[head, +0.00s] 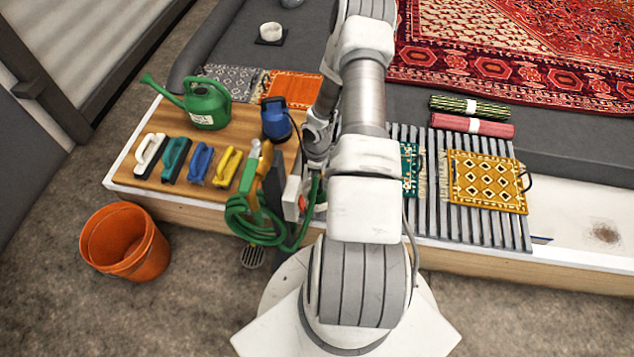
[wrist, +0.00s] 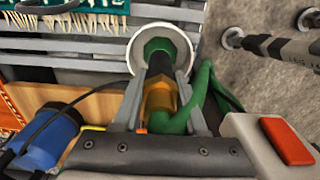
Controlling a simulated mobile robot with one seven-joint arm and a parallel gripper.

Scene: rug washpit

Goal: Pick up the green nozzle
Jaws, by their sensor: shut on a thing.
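In the wrist view my gripper (wrist: 158,90) is shut around the nozzle (wrist: 160,98), which has an orange-yellow barrel, a dark middle and a green end. The green end shows inside a white ring (wrist: 190,45) beyond the fingertips; I cannot tell whether they touch. A green hose (wrist: 205,90) runs close along the right finger. In the head view the green hose (head: 255,235) hangs in coils over the table's front edge. My arm hides most of my gripper and the nozzle there.
A box with a red patch (wrist: 285,140) is close to my gripper's right. A blue container (head: 276,120), several brushes (head: 200,162) and a green watering can (head: 207,105) stand on the wooden table. A slatted rack (head: 435,215) holds rugs. An orange bucket (head: 122,243) stands on the floor.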

